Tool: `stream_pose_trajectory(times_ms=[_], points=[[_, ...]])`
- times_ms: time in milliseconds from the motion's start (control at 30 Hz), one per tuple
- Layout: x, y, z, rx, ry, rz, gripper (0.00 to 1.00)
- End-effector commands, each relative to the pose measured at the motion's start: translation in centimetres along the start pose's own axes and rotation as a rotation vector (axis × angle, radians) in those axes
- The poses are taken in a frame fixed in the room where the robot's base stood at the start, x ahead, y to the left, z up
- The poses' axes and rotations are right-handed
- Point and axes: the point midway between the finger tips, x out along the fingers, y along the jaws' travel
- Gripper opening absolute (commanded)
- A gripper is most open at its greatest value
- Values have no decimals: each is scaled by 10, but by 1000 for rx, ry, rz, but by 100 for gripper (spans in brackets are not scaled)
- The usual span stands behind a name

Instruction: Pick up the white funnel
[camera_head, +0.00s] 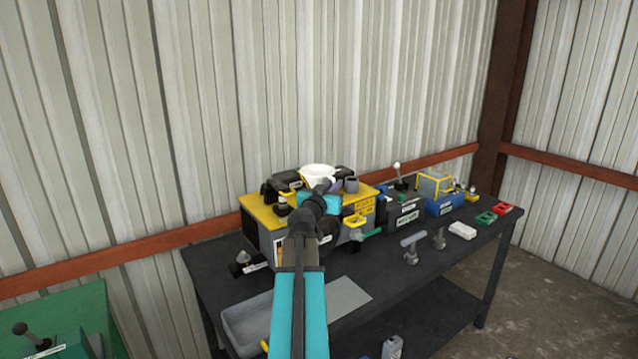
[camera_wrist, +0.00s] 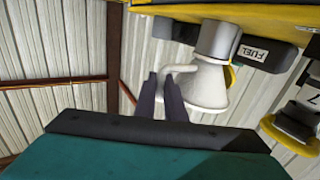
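The white funnel (camera_head: 318,171) sits mouth up on top of a yellow-topped machine (camera_head: 262,215). In the wrist view, which is upside down, the funnel (camera_wrist: 208,88) has its spout end at a grey cylindrical neck (camera_wrist: 217,40) beside a FUEL label. Its curved white handle (camera_wrist: 181,69) reaches toward my fingers. My gripper (camera_head: 322,187) is at the near side of the funnel. In the wrist view my gripper (camera_wrist: 161,78) has its two dark fingers a little apart, with part of the handle showing between them. I cannot tell whether they touch it.
The machine stands on a dark workbench (camera_head: 215,262) against a corrugated metal wall. To its right are a dark box with a lever (camera_head: 402,212), a blue unit (camera_head: 445,204) and small red and green items. A grey tray (camera_head: 245,325) lies at the front left.

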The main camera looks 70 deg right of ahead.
Motion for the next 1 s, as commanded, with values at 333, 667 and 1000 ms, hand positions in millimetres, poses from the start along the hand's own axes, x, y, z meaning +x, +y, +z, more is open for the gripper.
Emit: stream_pose_trajectory(times_ms=[333,667,1000], points=[[0,0,-1,1,1,0,0],[0,0,-11,2,2,0,0],[0,1,-34,2,2,0,0]])
